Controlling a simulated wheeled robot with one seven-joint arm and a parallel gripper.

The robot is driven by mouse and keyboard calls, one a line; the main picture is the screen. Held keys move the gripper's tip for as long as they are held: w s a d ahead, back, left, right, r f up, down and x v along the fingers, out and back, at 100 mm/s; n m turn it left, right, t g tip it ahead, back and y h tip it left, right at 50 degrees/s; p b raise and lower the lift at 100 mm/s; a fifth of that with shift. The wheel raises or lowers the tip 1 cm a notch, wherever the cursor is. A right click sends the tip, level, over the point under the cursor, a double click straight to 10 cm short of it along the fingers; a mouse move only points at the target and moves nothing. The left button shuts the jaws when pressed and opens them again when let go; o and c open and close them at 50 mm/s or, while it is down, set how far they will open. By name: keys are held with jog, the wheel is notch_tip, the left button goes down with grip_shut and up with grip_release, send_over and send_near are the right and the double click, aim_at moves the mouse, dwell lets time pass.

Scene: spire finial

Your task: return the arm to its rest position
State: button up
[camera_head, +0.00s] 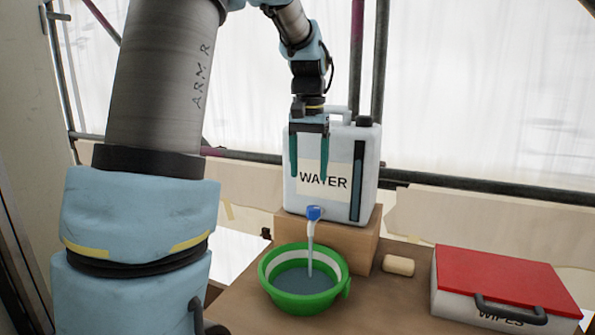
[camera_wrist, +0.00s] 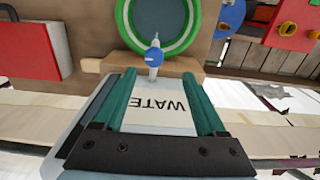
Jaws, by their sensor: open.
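My gripper (camera_head: 310,157) hangs from my arm in front of the white water container in the head view. Its two green fingers point down and are apart, with nothing between them that I can see being held. In the wrist view, my gripper (camera_wrist: 167,92) frames the "WATER" label of the container (camera_wrist: 160,119). The water container (camera_head: 360,180) stands upright on a wooden block. I cannot tell whether the fingers touch the container.
Water runs from the blue tap (camera_head: 314,213) into a green basin (camera_head: 275,262) on the table. A beige cylinder (camera_head: 398,265) lies right of it, then a red-lidded wipes box (camera_head: 500,280). Scaffold rails (camera_head: 485,186) and pale sheeting stand behind.

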jog(key=s+a+f+n+t, duration=0.1)
jog(key=s+a+f+n, duration=0.3)
jog(key=s+a+f, duration=0.9)
jog(key=shift+s+a+f, duration=0.3)
jog(key=shift+a+f, duration=0.45)
jog(key=shift+a, duration=0.3)
dwell(5.7)
